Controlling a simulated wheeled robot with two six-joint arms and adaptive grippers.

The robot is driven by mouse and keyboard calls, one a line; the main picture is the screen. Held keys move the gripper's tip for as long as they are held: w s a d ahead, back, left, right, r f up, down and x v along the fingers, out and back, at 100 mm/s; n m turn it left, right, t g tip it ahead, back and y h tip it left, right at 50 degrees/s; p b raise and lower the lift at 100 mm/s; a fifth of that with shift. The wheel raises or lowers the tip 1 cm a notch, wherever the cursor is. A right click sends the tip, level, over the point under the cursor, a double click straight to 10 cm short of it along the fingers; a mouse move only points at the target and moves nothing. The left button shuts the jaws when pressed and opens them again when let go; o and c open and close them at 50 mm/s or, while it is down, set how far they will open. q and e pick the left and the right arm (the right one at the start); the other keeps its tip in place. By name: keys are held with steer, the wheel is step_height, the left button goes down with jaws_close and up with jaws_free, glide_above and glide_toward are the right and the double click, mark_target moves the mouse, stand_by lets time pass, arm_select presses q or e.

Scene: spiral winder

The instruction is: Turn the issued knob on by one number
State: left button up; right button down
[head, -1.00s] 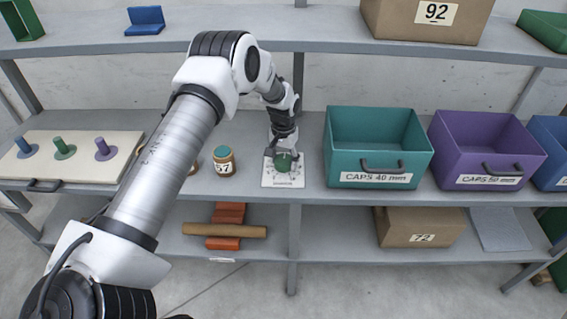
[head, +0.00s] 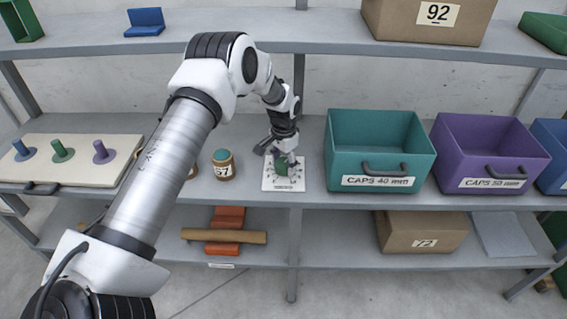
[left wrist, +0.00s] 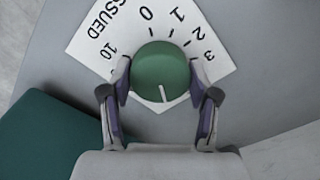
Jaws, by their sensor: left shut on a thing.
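A round green knob (head: 281,166) stands on a white dial plate (head: 271,185) on the middle shelf. My left gripper (head: 279,158) comes down on it from above. In the left wrist view, the fingers (left wrist: 160,80) are shut on the knob (left wrist: 158,65), one on each side. The knob's white pointer line aims toward the gripper's palm. The plate (left wrist: 92,40) shows the word ISSUED and the numbers 10, 0, 1, 2 and 3. The marks on the palm side are hidden, so I cannot read the number at the pointer. My right gripper is not in view.
A teal bin (head: 376,181) stands close on the right of the plate, with a purple bin (head: 490,186) beyond. A jar labelled 57 (head: 224,165) is on the left. A board with three pegs (head: 83,164) lies farther left. The upper shelf (head: 300,47) is above.

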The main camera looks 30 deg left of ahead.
mark_target(284, 163)
arm_select(q)
steer(key=shift+s+f, duration=0.1)
steer(key=shift+f, duration=0.1)
steer(key=o, duration=0.9)
steer(key=shift+d, duration=0.1)
steer(key=shift+o, duration=1.3)
steer(key=shift+w, duration=0.2)
step_height(284, 163, up, 8)
steer(key=shift+f, duration=0.2)
steer(key=shift+f, duration=0.1)
